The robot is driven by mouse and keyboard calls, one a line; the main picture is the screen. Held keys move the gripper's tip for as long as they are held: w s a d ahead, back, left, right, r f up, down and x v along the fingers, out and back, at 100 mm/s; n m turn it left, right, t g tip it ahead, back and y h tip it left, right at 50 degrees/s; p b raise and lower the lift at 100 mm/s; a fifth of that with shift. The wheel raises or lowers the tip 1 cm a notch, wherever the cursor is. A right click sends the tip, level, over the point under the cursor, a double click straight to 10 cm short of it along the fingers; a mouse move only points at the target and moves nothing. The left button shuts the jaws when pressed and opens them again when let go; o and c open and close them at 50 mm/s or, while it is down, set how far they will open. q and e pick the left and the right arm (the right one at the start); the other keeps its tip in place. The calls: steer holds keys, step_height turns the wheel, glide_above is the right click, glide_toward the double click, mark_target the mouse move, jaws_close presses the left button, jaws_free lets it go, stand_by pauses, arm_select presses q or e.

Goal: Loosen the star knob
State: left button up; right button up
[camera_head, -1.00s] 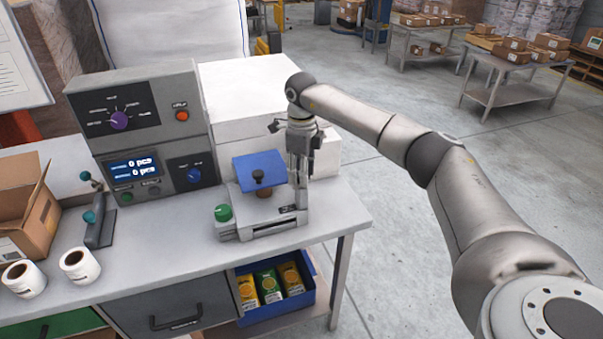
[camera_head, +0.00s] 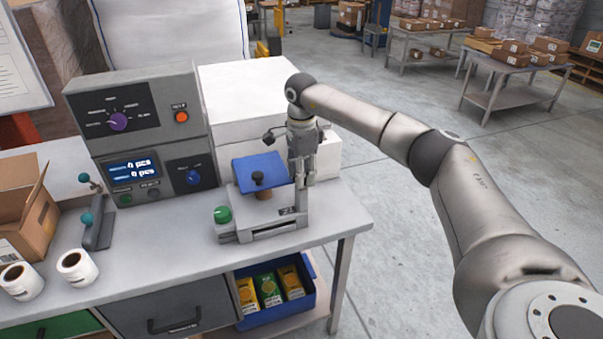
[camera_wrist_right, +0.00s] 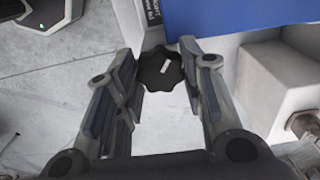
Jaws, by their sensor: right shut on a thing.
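The black star knob (camera_wrist_right: 160,70) shows in the wrist view between the two fingertips of my right gripper (camera_wrist_right: 166,80). The gripper is shut on it, with a finger on each side. In the head view my right gripper (camera_head: 305,182) points down at the right side of the small grey device with a blue plate (camera_head: 258,168); the star knob is hidden there or too small to make out. My left gripper is not in view.
A grey control panel (camera_head: 140,130) and a white box (camera_head: 245,90) stand behind. Paper rolls (camera_head: 77,267) and an open carton (camera_head: 25,215) are at left.

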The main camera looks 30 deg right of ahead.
stand_by(0.4)
steer(key=o, duration=1)
steer(key=shift+r, duration=0.1)
step_height(320, 180, up, 12)
steer(key=shift+f, duration=0.1)
